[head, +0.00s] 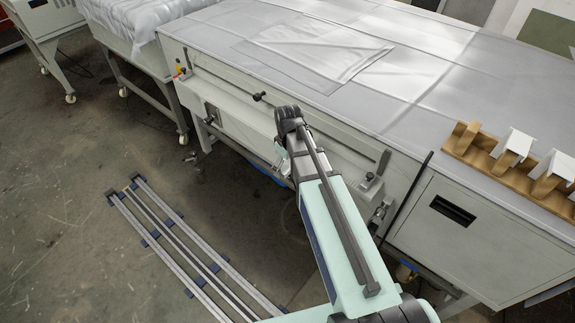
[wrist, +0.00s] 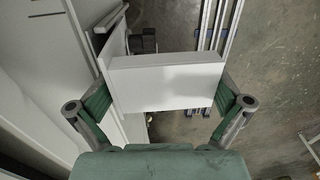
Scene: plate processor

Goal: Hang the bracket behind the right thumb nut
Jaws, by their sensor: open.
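A white bracket (wrist: 165,82) with a flat face and a folded edge is between the fingers of my gripper (wrist: 167,92) in the wrist view. The fingers are open, one at each side of it; whether they touch it is unclear. The bracket's left end is close to the pale machine front (wrist: 90,50). A dark fitting (wrist: 143,40) shows just beyond it, and I cannot tell if it is a thumb nut. In the head view, a dark knob at right (head: 370,177) and another at left (head: 260,96) are on the machine front.
A wooden rack (head: 482,160) stands on the machine's right end, holding white brackets (head: 518,142), with an empty place at its left. Metal rails (head: 185,240) lie on the floor at left. A thin black rod (head: 408,195) leans near the machine's right side.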

